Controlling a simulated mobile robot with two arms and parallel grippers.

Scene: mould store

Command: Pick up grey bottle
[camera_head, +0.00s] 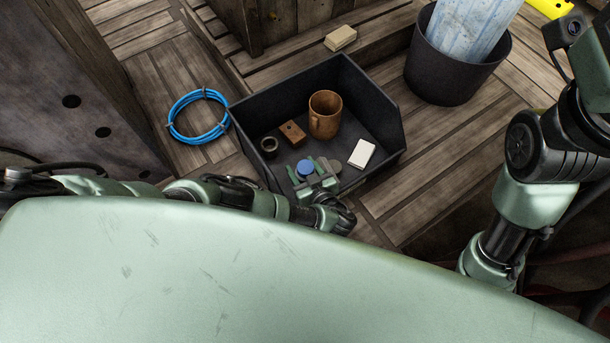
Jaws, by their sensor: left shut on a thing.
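My left gripper (307,170) is low inside the front of a black open bin (375,89). Its two green fingers stand on either side of a thing with a round blue top (305,166), and it is shut on it. This appears to be the grey bottle seen from above; its body is mostly hidden by the gripper. A small grey-brown piece (334,165) shows just right of the fingers; I cannot tell what it is. My right arm rises at the right edge, and its gripper is out of view.
The bin also holds a brown mug (325,115), a brown block (292,133), a dark ring-like thing (269,146) and a white box (361,154). A blue cable coil (200,116) lies left of the bin. A dark bucket (447,75) stands to the right.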

